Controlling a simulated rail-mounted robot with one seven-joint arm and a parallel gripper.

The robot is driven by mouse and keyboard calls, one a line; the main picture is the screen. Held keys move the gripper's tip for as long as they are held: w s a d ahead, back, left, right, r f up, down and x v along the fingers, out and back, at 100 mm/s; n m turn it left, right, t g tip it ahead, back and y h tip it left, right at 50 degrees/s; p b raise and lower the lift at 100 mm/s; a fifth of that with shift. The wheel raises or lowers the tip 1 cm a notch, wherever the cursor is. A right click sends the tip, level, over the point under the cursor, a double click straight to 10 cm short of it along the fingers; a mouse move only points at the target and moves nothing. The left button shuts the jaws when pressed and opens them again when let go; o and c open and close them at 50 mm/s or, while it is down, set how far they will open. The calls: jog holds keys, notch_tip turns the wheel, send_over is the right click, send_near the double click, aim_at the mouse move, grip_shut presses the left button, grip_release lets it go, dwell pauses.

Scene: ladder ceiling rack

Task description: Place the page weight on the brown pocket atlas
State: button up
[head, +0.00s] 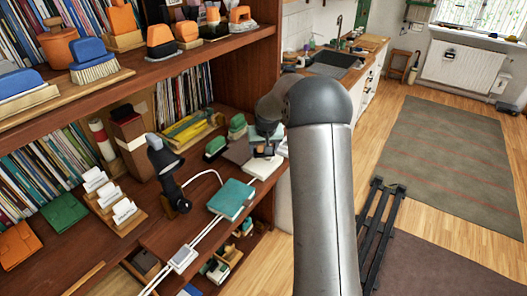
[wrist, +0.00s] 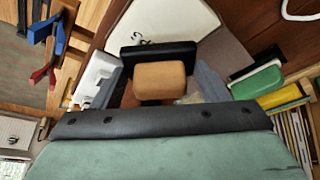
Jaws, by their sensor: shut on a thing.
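My gripper (head: 265,143) is in the head view near the right end of the middle shelf, partly hidden by my arm. In the wrist view my gripper (wrist: 160,92) has its grey fingers on both sides of a tan block with a black plate, which I take as the page weight (wrist: 160,78). It is held above or at a white book (wrist: 170,20); I cannot tell whether they touch. A dull brown flat book, likely the brown pocket atlas (head: 238,151), lies just left of the gripper. It shows to the right in the wrist view (wrist: 228,48).
Green-topped blocks (head: 215,147) stand left of the atlas. A teal book (head: 231,199) lies nearer the shelf's front edge. A black lamp-like object (head: 165,160) and white card holders (head: 112,200) stand further left. The upper shelf (head: 150,68) overhangs behind.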

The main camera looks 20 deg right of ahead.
aim_at(263, 155)
jog(key=shift+w+d+f, duration=0.1)
jog(key=shift+w+f, duration=0.25)
jog(key=shift+f+p, duration=0.35)
jog(key=shift+f, duration=1.25)
jog(key=shift+f, duration=0.2)
jog(key=o, duration=1.2)
jog(key=shift+o, duration=0.2)
jog(key=shift+r, duration=0.15)
